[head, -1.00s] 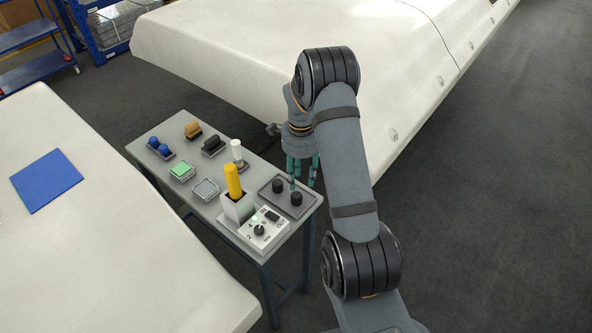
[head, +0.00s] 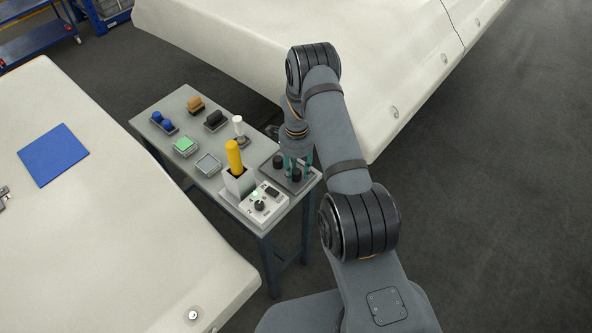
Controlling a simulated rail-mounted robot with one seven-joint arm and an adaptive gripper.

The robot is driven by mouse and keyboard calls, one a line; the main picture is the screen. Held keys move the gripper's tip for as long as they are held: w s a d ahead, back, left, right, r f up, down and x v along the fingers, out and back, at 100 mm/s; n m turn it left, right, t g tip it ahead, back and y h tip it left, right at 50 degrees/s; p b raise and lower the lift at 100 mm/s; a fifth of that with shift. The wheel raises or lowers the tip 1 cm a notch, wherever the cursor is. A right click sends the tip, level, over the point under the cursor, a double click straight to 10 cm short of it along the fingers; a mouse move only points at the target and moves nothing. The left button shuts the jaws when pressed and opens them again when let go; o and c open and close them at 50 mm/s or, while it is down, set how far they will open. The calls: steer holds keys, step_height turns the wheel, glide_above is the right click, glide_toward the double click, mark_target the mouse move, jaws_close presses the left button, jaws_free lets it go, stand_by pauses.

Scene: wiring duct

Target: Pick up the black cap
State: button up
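Two black caps stand on a dark grey tray (head: 268,169) at the near right end of the table. One black cap (head: 279,161) is at the left of the tray; the other black cap (head: 296,175) is farther right. My gripper (head: 298,172) points down over the tray, with its teal fingers apart on either side of the right cap. I cannot tell whether the fingers touch it. The fingers partly hide the tray's far right part.
A white control box (head: 265,204) and a yellow-handled tool in a white holder (head: 238,187) stand close left of the tray. Small trays with blue (head: 162,121), brown (head: 195,104), black (head: 214,119) and green (head: 184,145) parts fill the table's far end.

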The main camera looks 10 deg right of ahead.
steer(key=shift+f, duration=0.3)
steer(key=shift+c, duration=0.6)
steer(key=c, duration=0.4)
steer(key=shift+c, duration=0.2)
